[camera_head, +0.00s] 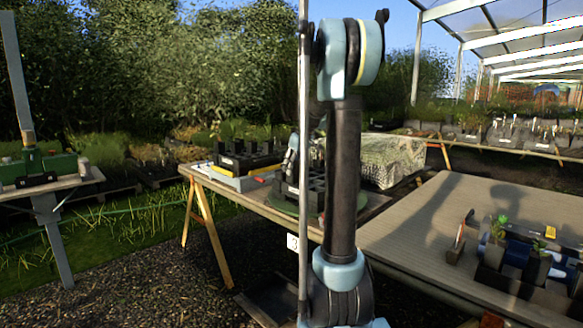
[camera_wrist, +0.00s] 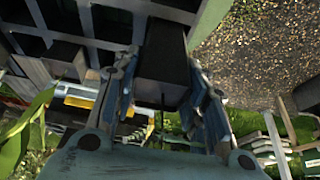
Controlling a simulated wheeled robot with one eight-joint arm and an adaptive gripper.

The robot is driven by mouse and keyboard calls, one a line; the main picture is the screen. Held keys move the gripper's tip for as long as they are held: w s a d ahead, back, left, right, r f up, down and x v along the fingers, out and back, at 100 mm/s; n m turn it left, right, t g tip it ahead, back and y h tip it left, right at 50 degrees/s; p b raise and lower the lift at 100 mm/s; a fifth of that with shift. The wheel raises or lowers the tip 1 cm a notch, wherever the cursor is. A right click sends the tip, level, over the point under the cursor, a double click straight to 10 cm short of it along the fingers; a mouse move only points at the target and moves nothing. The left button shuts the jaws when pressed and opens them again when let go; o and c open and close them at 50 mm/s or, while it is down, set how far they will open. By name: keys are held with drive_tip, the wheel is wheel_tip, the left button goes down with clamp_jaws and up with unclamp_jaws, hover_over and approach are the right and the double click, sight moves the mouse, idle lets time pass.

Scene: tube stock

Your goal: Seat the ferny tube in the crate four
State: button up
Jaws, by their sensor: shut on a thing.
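My gripper (camera_wrist: 160,85) is shut on a dark, square-sided tube (camera_wrist: 165,58) in the wrist view. The tube is between the two fingers, and its plant cannot be made out. A crate (camera_wrist: 215,12) with a pale rim and dark square compartments fills the top left of the wrist view. The tube overlaps the crate's edge in the picture; I cannot tell whether it is inside a compartment. In the head view, my gripper (camera_head: 290,160) is partly hidden behind my arm, over a dark crate (camera_head: 313,195) on the middle table. No number four is legible.
A dark tray of tubes (camera_head: 245,158) stands farther back on the middle table. A blue rack (camera_head: 518,250) with planted tubes is on the right table (camera_head: 440,210), whose near left part is bare. A sign marked 3 (camera_head: 292,242) hangs at the middle table's front.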

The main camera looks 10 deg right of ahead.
sight(293, 176)
drive_tip(key=shift+f, duration=1.9)
drive_tip(key=shift+s+f, duration=0.15)
drive_tip(key=shift+f, duration=0.05)
drive_tip(key=shift+s+f, duration=0.1)
drive_tip(key=shift+s, duration=0.1)
